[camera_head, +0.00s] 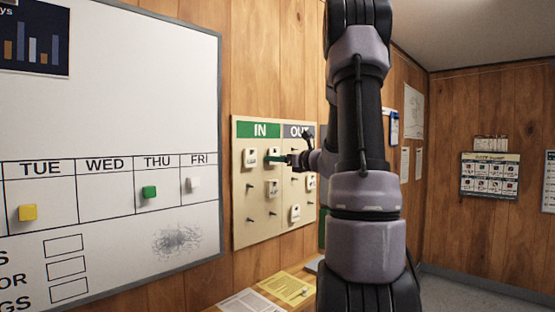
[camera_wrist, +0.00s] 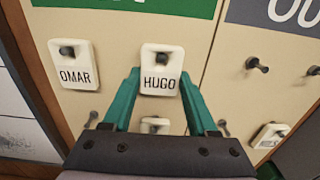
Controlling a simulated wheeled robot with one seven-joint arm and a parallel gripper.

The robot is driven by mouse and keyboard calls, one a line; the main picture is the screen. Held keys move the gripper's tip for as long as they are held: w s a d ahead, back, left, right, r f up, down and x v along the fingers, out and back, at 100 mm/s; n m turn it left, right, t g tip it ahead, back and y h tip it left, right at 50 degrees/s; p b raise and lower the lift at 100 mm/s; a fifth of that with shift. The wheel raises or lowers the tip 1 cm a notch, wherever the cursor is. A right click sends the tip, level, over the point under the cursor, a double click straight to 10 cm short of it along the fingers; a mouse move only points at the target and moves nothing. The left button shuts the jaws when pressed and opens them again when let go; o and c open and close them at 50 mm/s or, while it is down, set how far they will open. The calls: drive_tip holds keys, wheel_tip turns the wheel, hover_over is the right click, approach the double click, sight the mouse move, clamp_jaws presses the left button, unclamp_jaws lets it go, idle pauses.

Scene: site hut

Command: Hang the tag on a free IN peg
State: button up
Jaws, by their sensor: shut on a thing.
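The white tag marked HUGO (camera_wrist: 161,78) is upright in front of the IN half of the board, with a dark peg end showing at its hole. My gripper (camera_wrist: 160,84) has its green fingers shut on the tag's two sides. In the head view my gripper (camera_head: 276,158) reaches the IN column from the right. The OMAR tag (camera_wrist: 74,75) hangs on the peg to the left. Another tag (camera_wrist: 155,126) is below HUGO, partly hidden by my gripper. A bare IN peg (camera_wrist: 92,118) shows at lower left; more bare IN pegs (camera_head: 250,218) show in the head view.
The OUT half has a bare peg (camera_wrist: 257,65) and hanging tags (camera_head: 295,213). A whiteboard (camera_head: 120,120) with coloured magnets stands left of the peg board. A ledge below holds a yellow sheet (camera_head: 288,288) and a white sheet (camera_head: 248,303). My arm hides part of the wall.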

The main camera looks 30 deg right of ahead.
idle(0.4)
drive_tip(key=o, duration=1.2)
drive_tip(key=v, duration=1.1)
drive_tip(key=s+a+f+n+g+y, duration=0.1)
drive_tip(key=s+a+n+g, duration=0.25)
drive_tip(key=a, duration=0.35)
drive_tip(key=s+a+n+g+y, duration=0.1)
drive_tip(key=s+a+n+g, duration=0.1)
drive_tip(key=a+n, duration=0.35)
drive_tip(key=s+a+f+n+g+y, duration=0.1)
drive_tip(key=s+a+n+g, duration=0.2)
drive_tip(key=a, duration=0.4)
drive_tip(key=s+a+n+g+h, duration=0.1)
drive_tip(key=s+a+n+h, duration=0.1)
drive_tip(key=s+n+h, duration=0.5)
drive_tip(key=shift+s+f+n, duration=0.45)
drive_tip(key=shift+s+n, duration=2.1)
drive_tip(key=shift+n, duration=1.95)
